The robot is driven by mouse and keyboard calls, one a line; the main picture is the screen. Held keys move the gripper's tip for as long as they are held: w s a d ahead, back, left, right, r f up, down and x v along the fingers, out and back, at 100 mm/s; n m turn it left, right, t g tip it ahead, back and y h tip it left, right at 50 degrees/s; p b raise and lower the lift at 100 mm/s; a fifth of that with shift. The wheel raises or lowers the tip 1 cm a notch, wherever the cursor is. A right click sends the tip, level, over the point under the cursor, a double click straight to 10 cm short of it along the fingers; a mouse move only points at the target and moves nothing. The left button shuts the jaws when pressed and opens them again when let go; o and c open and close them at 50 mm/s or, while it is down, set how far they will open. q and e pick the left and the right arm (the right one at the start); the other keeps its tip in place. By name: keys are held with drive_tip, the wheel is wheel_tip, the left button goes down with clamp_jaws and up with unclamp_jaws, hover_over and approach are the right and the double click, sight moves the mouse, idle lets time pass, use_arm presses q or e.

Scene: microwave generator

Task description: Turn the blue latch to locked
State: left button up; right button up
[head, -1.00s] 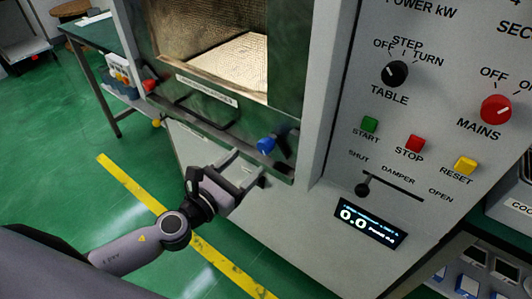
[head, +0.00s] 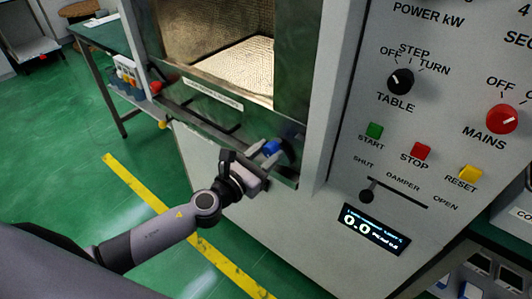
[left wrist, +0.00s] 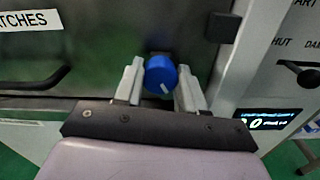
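The blue latch (head: 273,147) is a round knob on the lower right of the green front panel, below the lit cavity. In the left wrist view the blue latch (left wrist: 160,72) sits between my fingertips, with a white mark near its lower edge pointing down and slightly right. My left gripper (head: 267,151) is at the latch, its fingers one on each side. In the left wrist view the left gripper (left wrist: 160,82) looks open around the knob; I cannot tell whether the fingers touch it. My right gripper is not in view.
A dark bar handle (head: 205,115) and a white label (head: 213,94) are left of the latch. A dark block (left wrist: 222,27) stands out up and right of it. The grey control panel (head: 345,140) with knobs and buttons is at the right. Green floor (head: 75,215) is clear at left.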

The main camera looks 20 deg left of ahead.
use_arm(q)
drive_tip(key=c, duration=0.4)
drive_tip(key=n, duration=0.3)
drive_tip(key=shift+n+b, duration=0.3)
drive_tip(key=shift+n, duration=0.1)
drive_tip(key=n, duration=0.4)
drive_tip(key=shift+n, duration=0.3)
drive_tip(key=n, duration=0.4)
drive_tip(key=shift+a, duration=0.1)
drive_tip(key=shift+f+n+p, duration=0.1)
drive_tip(key=shift+n+p, duration=0.3)
drive_tip(key=shift+n, duration=2.4)
drive_tip(key=o, duration=1.1)
